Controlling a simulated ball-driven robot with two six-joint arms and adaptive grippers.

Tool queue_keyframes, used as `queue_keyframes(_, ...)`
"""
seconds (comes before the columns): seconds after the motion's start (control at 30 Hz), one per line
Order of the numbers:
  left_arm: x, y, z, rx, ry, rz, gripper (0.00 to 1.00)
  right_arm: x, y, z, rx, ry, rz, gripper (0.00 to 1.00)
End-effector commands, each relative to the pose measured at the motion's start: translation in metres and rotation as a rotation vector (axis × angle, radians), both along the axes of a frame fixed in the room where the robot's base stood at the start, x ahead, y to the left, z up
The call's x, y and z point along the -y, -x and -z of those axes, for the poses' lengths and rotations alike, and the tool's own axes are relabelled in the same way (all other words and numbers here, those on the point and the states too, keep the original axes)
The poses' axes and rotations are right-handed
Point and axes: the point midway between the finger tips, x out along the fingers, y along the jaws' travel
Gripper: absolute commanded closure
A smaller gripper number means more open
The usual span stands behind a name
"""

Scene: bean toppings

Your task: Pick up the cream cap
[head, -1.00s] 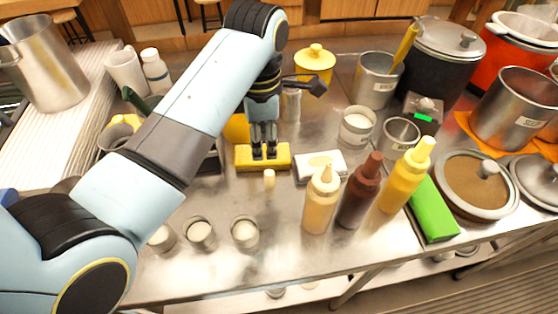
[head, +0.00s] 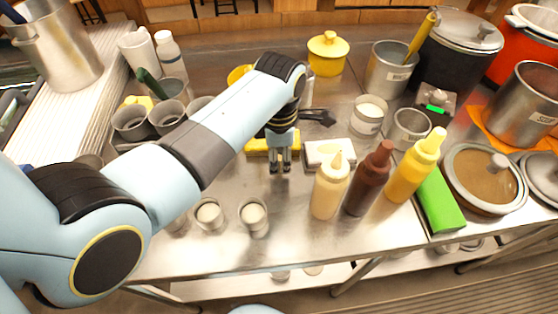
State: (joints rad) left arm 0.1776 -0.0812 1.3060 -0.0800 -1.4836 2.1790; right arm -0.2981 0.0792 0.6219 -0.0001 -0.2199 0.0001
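My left gripper (head: 280,170) points down at the table, just in front of the yellow block (head: 257,146). Its two dark fingers are apart, with a narrow gap between them. The small cream cap stood upright at this spot in the earlier frame. It cannot be made out now, as the fingers cover its place; whether they touch it I cannot tell. The cream squeeze bottle (head: 329,190) stands to the right of the gripper. My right gripper is not in view.
A brown bottle (head: 370,180) and a yellow bottle (head: 415,168) stand right of the cream one. A white block (head: 322,153) lies close to the gripper's right. Small cups (head: 254,218) stand nearer the front edge. Bare table lies between them and the gripper.

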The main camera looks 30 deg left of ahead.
Motion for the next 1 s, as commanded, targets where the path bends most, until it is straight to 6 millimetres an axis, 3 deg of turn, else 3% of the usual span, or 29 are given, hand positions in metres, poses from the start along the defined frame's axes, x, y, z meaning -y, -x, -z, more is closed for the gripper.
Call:
queue_keyframes(0.1,0.0,0.0,0.0,0.0,0.0,0.0,0.86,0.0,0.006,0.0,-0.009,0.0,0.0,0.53)
queue_keyframes(0.5,0.0,-0.001,-0.005,0.002,0.0,0.0,0.87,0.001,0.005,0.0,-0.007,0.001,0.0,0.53)
queue_keyframes(1.0,-0.001,-0.002,-0.094,0.003,0.001,0.001,0.87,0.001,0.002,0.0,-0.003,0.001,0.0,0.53)
